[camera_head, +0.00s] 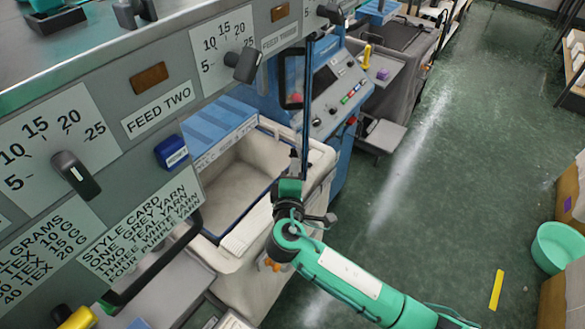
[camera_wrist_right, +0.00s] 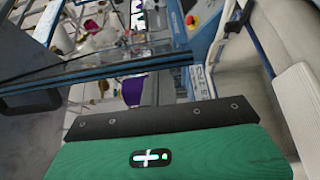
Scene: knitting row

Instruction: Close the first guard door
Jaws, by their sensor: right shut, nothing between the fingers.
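A narrow dark blue frame (camera_head: 307,105), seen nearly edge-on, stands upright at the open front of the near machine in the head view; it looks like the first guard door, standing open. A dark blue bar (camera_wrist_right: 100,75) crosses the right wrist view and seems to be part of its frame. My right gripper (camera_head: 290,188) is at the lower end of this frame, by the cream tub's edge; its fingers are hard to make out, and I cannot tell whether it touches the frame. It is shut and empty. My left gripper is out of view.
The near machine's grey panel (camera_head: 150,125) with dials and labels fills the upper left. A cream tub (camera_head: 235,180) lies below it. A blue control console (camera_head: 340,95) stands behind the door. Green floor (camera_head: 440,170) is open to the right, with a green basin (camera_head: 560,247).

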